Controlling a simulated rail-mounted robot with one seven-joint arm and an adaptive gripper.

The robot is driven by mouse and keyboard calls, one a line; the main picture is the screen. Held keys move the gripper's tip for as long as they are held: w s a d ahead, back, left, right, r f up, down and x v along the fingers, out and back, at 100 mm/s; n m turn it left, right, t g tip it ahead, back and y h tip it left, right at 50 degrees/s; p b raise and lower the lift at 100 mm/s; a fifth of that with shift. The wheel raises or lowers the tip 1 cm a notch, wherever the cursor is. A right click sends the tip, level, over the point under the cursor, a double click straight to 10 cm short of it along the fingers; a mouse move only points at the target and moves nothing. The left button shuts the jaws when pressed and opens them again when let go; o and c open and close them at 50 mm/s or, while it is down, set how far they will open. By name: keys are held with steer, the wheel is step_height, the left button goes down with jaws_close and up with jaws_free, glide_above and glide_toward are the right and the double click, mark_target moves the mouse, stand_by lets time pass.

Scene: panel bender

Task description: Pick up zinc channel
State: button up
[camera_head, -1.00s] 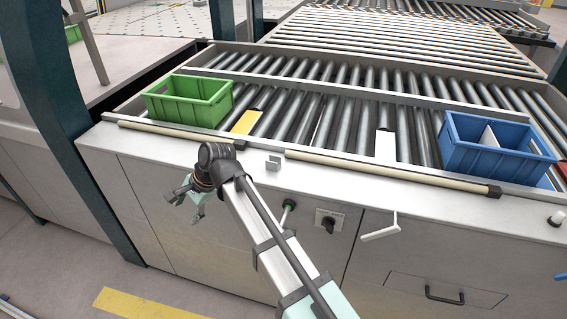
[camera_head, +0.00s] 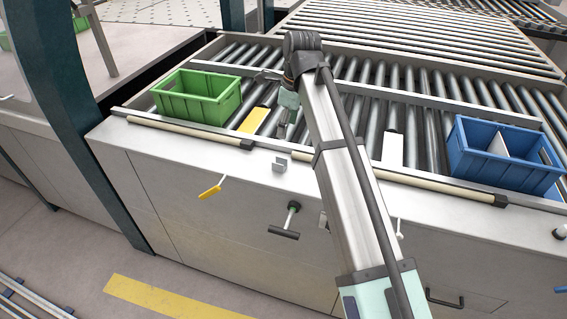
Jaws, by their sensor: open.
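A small grey channel-shaped piece (camera_head: 281,164) sits on the machine's front ledge, in the gap between two cream bars; it may be the zinc channel, but I cannot tell for sure. My gripper (camera_head: 275,103) is open and appears empty. It is over the rollers, right of the yellow piece and behind the grey piece in the picture, apart from it. My arm hides part of the rollers to the right of the gripper, so anything lying there is hidden.
A yellow piece (camera_head: 254,120) and a white piece (camera_head: 392,150) lie on the rollers (camera_head: 440,135). A green bin (camera_head: 198,103) stands left and a blue bin (camera_head: 480,165) right. Handles, including a yellow one (camera_head: 210,191), stick out from the machine front.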

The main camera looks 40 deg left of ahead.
steer(key=p, duration=0.2)
glide_above(280, 161)
steer(key=d, duration=0.2)
steer(key=f, duration=0.6)
steer(key=s+f, duration=0.1)
steer(key=f, duration=0.2)
steer(key=shift+a+f, duration=0.15)
steer(key=shift+a, duration=0.05)
steer(key=shift+s+a+f+p, duration=0.15)
steer(key=shift+f+p, duration=0.45)
steer(key=shift+f, duration=0.7)
steer(key=shift+w+a+f+p, duration=0.1)
steer(key=shift+a+f+p, duration=0.15)
steer(key=shift+f+p, duration=0.7)
steer(key=shift+f+b, duration=0.3)
steer(key=shift+b, duration=0.05)
jaws_close()
